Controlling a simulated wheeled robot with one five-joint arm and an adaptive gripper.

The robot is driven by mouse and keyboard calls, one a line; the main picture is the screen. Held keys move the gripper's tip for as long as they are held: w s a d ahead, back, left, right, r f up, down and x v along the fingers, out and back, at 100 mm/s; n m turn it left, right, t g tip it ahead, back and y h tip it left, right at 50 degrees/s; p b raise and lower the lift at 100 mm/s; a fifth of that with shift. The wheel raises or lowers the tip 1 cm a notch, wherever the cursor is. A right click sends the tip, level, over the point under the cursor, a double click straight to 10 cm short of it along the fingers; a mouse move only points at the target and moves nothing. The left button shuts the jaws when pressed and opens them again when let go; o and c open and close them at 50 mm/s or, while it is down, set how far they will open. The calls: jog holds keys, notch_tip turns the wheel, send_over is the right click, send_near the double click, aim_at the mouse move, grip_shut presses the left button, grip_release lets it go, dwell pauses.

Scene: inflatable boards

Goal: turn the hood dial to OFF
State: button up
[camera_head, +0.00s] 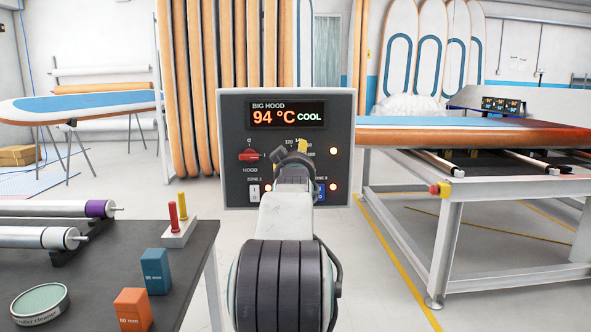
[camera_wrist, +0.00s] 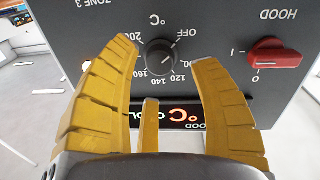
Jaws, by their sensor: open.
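The hood dial (camera_wrist: 160,57) is a round black knob on a grey control panel (camera_head: 232,110), with OFF and temperatures up to 200 printed around it. The wrist view shows it upside down; I cannot tell where its pointer stands. My gripper (camera_wrist: 163,62) has yellow fingers spread open, with one on each side of the dial. A shorter third finger is below it in the picture. I cannot tell whether any finger touches the dial. In the head view my arm hides most of the dial area. The display (camera_head: 289,115) reads BIG HOOD, 94 °C, COOL.
A red HOOD switch (camera_wrist: 275,57), marked I and 0, sits beside the dial; it also shows in the head view (camera_head: 249,155). Small zone switches (camera_head: 254,192) are lower on the panel. A dark table (camera_head: 120,260) stands left, a board bench (camera_head: 450,200) right.

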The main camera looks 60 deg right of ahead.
jog(key=v, duration=0.8)
jog(key=shift+s+a, duration=0.15)
jog(key=shift+a, duration=0.2)
dwell(0.3)
